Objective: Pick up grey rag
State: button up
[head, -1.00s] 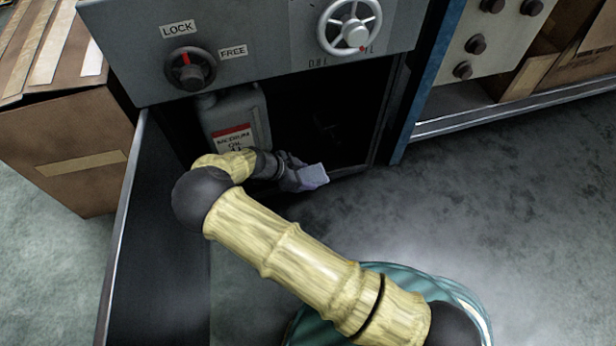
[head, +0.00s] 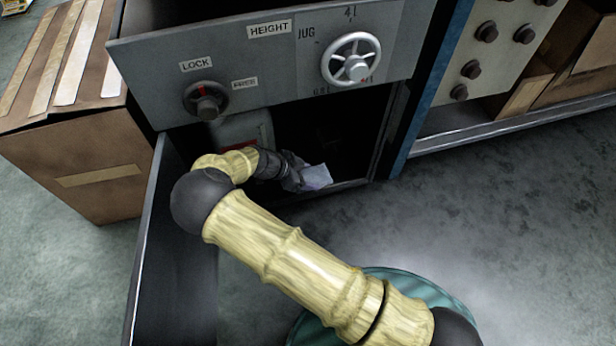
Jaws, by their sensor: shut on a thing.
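The grey rag (head: 316,177) is a small pale grey-blue piece at the end of my arm, in front of the dark opening of the cabinet. My gripper (head: 298,174) is shut on it and holds it near the opening's lower right edge. The fingers are dark and small here, so their exact grip on the rag is hard to see.
The cabinet's grey panel (head: 225,65) carries a lock knob (head: 207,101) and a white handwheel (head: 351,60). Its door (head: 175,250) stands open at left. A grey oil jug (head: 240,130) stands inside, partly hidden. A cardboard box (head: 85,165) is at left; floor at right is clear.

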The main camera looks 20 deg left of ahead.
notch_tip(320, 180, up, 2)
jog(key=shift+r+p, duration=0.2)
jog(key=shift+p, duration=0.3)
jog(key=shift+d, duration=0.1)
